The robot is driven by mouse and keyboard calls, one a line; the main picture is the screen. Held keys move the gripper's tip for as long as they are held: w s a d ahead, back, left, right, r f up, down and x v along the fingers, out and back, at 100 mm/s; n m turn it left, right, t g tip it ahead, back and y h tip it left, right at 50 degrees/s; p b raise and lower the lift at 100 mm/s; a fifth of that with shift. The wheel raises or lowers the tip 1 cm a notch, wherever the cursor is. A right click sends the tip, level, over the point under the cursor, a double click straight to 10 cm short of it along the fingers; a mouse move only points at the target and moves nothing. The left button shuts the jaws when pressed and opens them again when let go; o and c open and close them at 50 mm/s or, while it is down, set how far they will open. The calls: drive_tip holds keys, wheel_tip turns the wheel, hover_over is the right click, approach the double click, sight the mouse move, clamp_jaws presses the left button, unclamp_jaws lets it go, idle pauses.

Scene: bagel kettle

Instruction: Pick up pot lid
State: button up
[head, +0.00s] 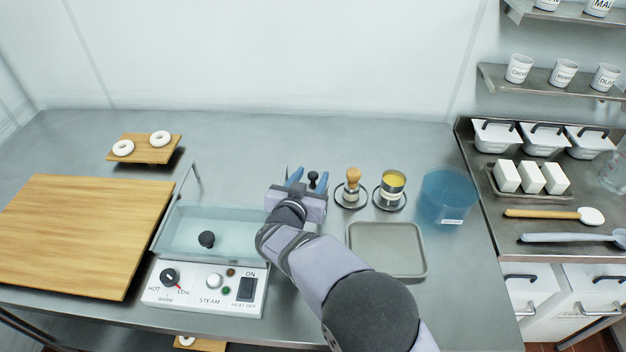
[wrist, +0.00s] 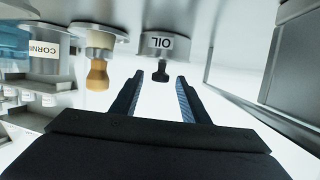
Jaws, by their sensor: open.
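No contact is visible.
A control box (head: 205,290) fronts the kettle. A wooden board (head: 85,230) lies left; bagels sit on a smaller board (head: 135,150) behind. A wooden-handled container (head: 351,192), yellow-filled cup (head: 391,186), blue tub (head: 447,195) and grey tray (head: 388,268) stand right of my gripper.

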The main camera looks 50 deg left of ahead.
sight(311, 188)
clamp_jaws()
drive_tip(key=shift+r, duration=0.15)
wheel_tip(311, 188, up, 10)
drive_tip(key=shift+b, duration=0.35)
idle(0.3)
